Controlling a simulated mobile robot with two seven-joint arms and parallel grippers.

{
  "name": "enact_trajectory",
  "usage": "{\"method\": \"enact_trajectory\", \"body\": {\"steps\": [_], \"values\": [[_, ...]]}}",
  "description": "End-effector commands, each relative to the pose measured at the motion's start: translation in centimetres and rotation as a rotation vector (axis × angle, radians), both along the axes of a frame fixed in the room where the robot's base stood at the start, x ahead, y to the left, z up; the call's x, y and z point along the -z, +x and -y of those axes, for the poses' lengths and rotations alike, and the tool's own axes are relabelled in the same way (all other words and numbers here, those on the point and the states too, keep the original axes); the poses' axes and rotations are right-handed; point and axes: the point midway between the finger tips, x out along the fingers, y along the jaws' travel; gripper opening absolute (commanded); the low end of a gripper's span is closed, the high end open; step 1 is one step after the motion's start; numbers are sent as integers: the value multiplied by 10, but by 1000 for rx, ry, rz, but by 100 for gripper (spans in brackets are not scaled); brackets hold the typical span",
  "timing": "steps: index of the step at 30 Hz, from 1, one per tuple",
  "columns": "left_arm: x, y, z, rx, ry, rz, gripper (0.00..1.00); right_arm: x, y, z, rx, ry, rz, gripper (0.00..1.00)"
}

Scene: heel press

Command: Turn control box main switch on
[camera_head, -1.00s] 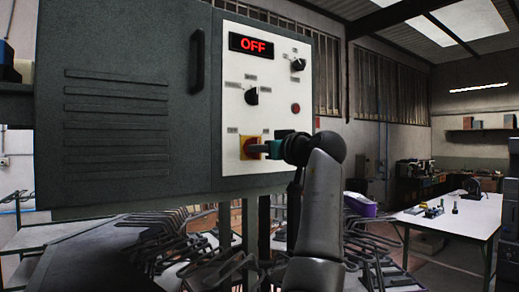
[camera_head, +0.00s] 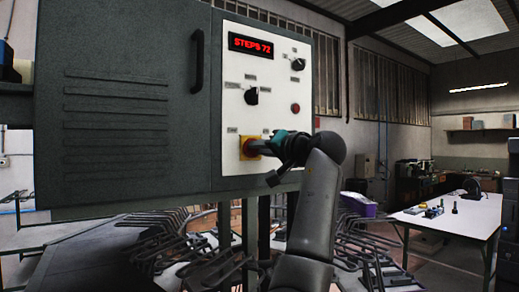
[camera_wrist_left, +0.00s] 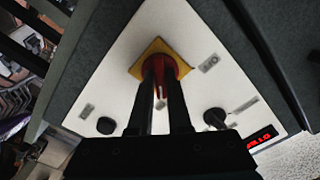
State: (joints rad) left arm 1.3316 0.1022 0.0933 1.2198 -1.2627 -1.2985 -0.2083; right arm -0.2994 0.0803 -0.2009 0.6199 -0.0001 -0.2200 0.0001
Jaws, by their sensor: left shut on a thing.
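The main switch is a red rotary knob on a yellow square plate (camera_head: 245,141), low on the white panel of the grey control box (camera_head: 130,110). In the left wrist view the red knob (camera_wrist_left: 183,67) shows around and between the dark fingers. My left gripper (camera_head: 262,148) is shut on the knob, its hand rolled over to one side; the fingers hide most of the knob in the head view. The display (camera_head: 251,45) glows red and reads "STEPS 72". My right gripper is not in view.
Above the switch are a black selector knob (camera_head: 251,96), a small red button (camera_head: 295,107) and another black knob (camera_head: 298,64). A door handle (camera_head: 197,62) stands out left of the panel. A white table (camera_head: 460,218) stands far right, and metal racks lie below the box.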

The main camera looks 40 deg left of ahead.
Motion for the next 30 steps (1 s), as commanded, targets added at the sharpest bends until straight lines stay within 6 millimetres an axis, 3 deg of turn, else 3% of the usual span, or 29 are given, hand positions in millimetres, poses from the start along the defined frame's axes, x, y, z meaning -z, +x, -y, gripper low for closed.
{"method": "enact_trajectory", "body": {"steps": [20,21,28,30], "values": [[1,0,0,-1,17,-61,0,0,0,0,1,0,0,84],[1,0,0,-1,17,-61,20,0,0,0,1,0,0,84],[1,0,0,-1,16,-59,45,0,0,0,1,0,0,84],[0,0,0,0,17,-58,46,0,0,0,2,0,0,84]]}}
